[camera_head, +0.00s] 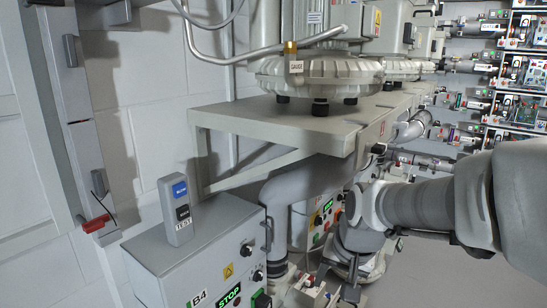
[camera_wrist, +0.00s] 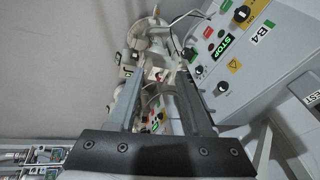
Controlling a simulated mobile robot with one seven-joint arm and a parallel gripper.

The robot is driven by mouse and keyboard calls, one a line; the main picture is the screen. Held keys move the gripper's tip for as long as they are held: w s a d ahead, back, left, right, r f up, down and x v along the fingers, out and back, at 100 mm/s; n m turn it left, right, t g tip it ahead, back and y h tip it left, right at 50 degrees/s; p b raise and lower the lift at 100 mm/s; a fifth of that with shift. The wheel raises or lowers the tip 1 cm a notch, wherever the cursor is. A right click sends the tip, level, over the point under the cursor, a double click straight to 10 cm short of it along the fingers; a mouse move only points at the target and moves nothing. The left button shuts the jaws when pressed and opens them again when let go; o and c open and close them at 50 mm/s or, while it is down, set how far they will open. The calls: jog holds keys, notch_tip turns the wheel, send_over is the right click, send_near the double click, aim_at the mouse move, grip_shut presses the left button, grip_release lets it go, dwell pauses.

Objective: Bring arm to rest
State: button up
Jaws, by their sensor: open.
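My arm (camera_head: 430,200) reaches in from the right side of the head view, and its wrist bends downward below the grey bench. My gripper (camera_wrist: 160,70) shows in the wrist view with its two fingers spread apart. No object is visibly held between the fingers. In the head view, the gripper end hangs low, right of the B4 control box, and its fingertips are hard to make out against the equipment behind.
The B4 control box (camera_head: 190,255) carries a lit STOP sign and a small TEST switch box (camera_head: 176,212). A bench (camera_head: 250,115) holds a blower (camera_head: 318,78) with a GAUGE tag. Pipes and another panel lie beneath. Equipment racks (camera_head: 520,75) stand at right. Floor shows at lower right.

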jog(key=s+d+r+n+t+h, duration=0.1)
jog(key=s+r+n, duration=0.15)
jog(key=s, duration=0.55)
jog(key=s+d+r+n+t, duration=0.1)
jog(key=s+d+r+n, duration=0.1)
jog(key=s+r, duration=0.35)
notch_tip(320, 180, up, 15)
jog(key=s+p, duration=0.1)
jog(key=p, duration=1.6)
jog(key=shift+s+a+r, duration=0.2)
jog(key=shift+s, duration=0.15)
jog(key=shift+d+m, duration=0.1)
jog(key=shift+m, duration=0.15)
